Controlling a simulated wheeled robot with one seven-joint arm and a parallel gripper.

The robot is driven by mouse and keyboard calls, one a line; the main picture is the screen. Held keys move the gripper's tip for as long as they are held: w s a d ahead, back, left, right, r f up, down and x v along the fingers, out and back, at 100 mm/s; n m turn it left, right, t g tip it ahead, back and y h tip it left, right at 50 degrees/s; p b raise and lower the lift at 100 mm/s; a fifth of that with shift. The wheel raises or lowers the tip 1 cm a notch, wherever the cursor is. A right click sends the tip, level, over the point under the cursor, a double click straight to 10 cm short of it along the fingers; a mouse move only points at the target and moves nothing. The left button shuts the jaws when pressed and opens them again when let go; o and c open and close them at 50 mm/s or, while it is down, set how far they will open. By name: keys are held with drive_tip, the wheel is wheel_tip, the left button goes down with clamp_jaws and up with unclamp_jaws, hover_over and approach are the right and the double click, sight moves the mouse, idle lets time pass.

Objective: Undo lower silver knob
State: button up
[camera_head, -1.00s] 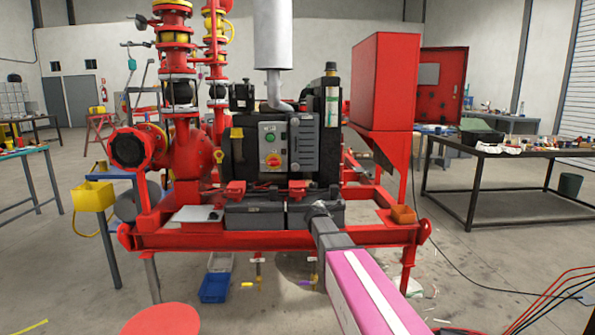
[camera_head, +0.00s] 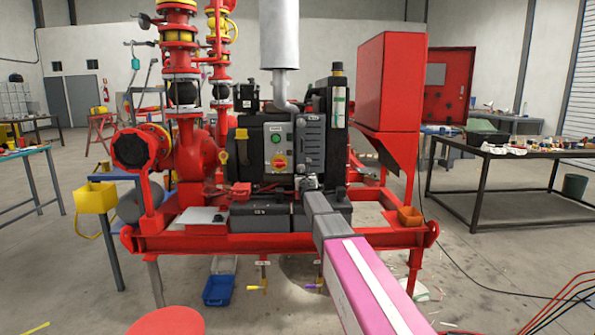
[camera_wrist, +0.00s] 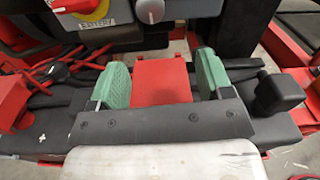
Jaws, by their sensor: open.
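A silver knob (camera_wrist: 150,10) shows at the top edge of the wrist view, on the lower part of the grey panel. A red cover (camera_wrist: 162,80) shows between and beyond the pads. In the head view my gripper (camera_head: 308,183) is small, just under the panel and above the black batteries.
Black batteries (camera_head: 257,218) sit on the red skid frame (camera_head: 200,243) below. A red-yellow rotary switch (camera_head: 279,161) is left of the panel and shows in the wrist view (camera_wrist: 80,5). The silver exhaust (camera_head: 279,45) rises above. A red box (camera_head: 390,80) stands to the right.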

sight(301, 169)
drive_tip(key=shift+w+a+r+n, duration=0.35)
drive_tip(key=shift+w+a+n, duration=0.2)
drive_tip(key=shift+w, duration=0.2)
drive_tip(key=w, duration=1)
drive_tip(key=shift+w+d, duration=0.2)
drive_tip(key=shift+w, duration=0.05)
drive_tip(key=c, duration=0.9)
